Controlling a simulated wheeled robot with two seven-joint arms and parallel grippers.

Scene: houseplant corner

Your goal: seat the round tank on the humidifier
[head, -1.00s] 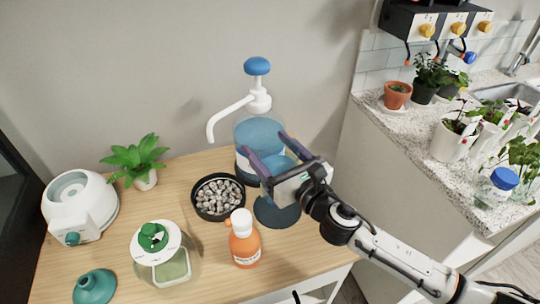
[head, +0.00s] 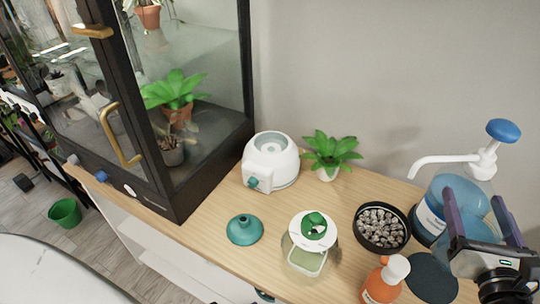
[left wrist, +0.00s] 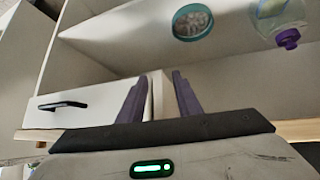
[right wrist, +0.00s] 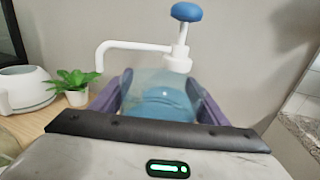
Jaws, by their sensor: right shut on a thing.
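The white humidifier (head: 270,163) stands on the wooden table in the head view, its round seat on top open and bare. It also shows at the left edge of the right wrist view (right wrist: 22,88). The round tank (head: 303,258), clear with a white top and green cap, stands on the table in front of it, apart from it. My right gripper (head: 478,205) is shut on the blue pump bottle (right wrist: 165,97), one finger on each side. My left gripper (left wrist: 159,77) is open and empty, low before the cabinet front, outside the head view.
A teal funnel-shaped piece (head: 245,229), a bowl of pebbles (head: 381,227), an orange bottle (head: 380,288), a dark round mat (head: 432,278) and a small plant (head: 331,153) share the table. A glass plant cabinet (head: 180,110) stands left. A drawer (left wrist: 85,105) is near my left gripper.

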